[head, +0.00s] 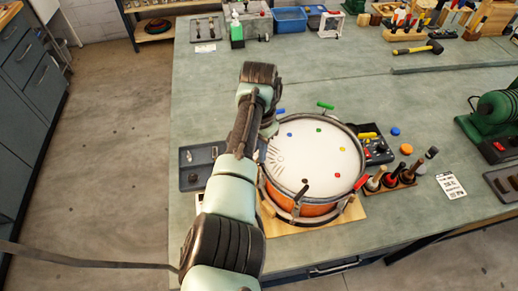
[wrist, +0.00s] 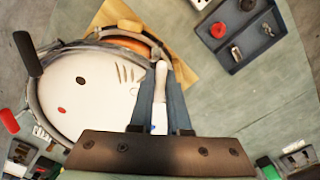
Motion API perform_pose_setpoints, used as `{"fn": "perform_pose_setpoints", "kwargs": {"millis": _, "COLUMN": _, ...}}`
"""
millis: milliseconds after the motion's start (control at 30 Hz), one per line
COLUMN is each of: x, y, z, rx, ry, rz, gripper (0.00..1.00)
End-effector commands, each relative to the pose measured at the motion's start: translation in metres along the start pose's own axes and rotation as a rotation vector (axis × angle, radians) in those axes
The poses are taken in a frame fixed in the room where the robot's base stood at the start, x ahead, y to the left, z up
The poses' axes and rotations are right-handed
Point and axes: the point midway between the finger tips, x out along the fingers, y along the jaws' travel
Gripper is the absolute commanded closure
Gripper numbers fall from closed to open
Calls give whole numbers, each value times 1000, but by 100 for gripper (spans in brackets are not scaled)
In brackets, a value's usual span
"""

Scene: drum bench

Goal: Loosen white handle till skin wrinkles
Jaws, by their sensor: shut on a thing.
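The drum (head: 318,210) has an orange shell and a white skin (head: 318,150), and stands on a wooden board (head: 345,216). Dark wrinkle lines show on the skin at its left edge, and also in the wrist view (wrist: 127,74), close to the white handle. The white handle (wrist: 160,78) stands at the drum's rim between the fingers of my gripper (wrist: 163,70), which is shut on it. In the head view my arm hides the white handle and most of the gripper. Other handles are green (head: 325,105), red (head: 360,183) and dark (head: 301,192).
A grey tray (head: 196,178) with small metal parts lies left of the drum. A black box (head: 378,150) and a wooden rack (head: 392,184) of dark-handled tools stand close at the right. A green machine (head: 495,108) is further right.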

Motion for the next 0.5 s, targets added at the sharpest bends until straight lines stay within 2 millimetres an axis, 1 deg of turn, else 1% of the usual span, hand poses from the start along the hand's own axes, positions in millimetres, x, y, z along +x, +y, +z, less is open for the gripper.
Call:
{"fn": "perform_pose_setpoints", "kwargs": {"millis": 333, "x": -2, "y": -1, "z": -1, "rx": -1, "ry": 3, "rz": -4, "gripper": 100}}
{"fn": "perform_pose_setpoints", "kwargs": {"millis": 367, "x": -2, "y": -1, "z": -1, "rx": -1, "ry": 3, "rz": -4, "gripper": 80}}
{"fn": "perform_pose_setpoints", "kwargs": {"millis": 400, "x": -2, "y": -1, "z": -1, "rx": -1, "ry": 3, "rz": -3, "gripper": 73}}
{"fn": "perform_pose_setpoints", "kwargs": {"millis": 500, "x": -2, "y": -1, "z": -1, "rx": 0, "ry": 3, "rz": -3, "gripper": 55}}
